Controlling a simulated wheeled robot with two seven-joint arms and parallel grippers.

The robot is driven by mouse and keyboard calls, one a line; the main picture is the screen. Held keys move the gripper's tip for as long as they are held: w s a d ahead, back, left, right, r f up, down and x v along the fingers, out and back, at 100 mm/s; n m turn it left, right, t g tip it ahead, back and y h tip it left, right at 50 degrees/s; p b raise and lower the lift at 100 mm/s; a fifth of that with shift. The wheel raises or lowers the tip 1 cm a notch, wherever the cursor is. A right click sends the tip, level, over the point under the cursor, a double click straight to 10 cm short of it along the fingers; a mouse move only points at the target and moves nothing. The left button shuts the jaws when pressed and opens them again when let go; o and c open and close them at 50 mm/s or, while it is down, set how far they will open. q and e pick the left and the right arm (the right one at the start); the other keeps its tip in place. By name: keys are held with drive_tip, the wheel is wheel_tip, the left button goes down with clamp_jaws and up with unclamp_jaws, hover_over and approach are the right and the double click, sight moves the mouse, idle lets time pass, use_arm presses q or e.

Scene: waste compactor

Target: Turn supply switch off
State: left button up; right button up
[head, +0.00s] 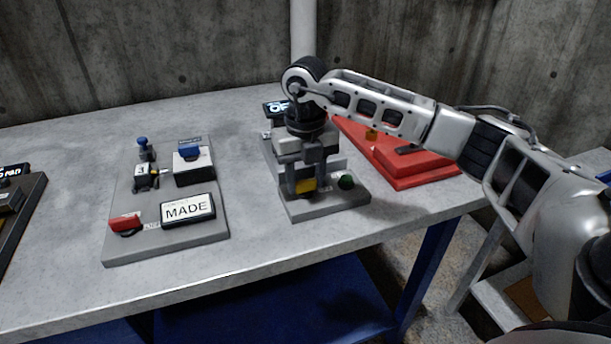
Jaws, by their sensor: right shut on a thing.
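My right gripper (304,182) points down over the middle grey panel (325,204) on the table. It is shut on a part of that panel, mostly hidden by the fingers; a yellow piece (306,186) shows between them. I cannot read a label there, so I cannot tell for sure that this is the supply switch. My left gripper is not in view.
A grey panel (120,246) at left carries a "MADE" display (188,210), a red handle (125,223) and blue-topped parts. A red base (425,176) lies at right, beneath my arm. A dark panel (22,222) is at far left. Bare tabletop separates the panels.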

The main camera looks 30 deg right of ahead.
sight(306, 181)
drive_tip(key=shift+r, duration=0.1)
drive_tip(key=o, duration=1)
use_arm(q)
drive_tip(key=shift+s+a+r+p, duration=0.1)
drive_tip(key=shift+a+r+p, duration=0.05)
drive_tip(key=shift+p, duration=0.35)
use_arm(e)
wheel_tip(306, 181, up, 16)
drive_tip(key=shift+f, duration=0.1)
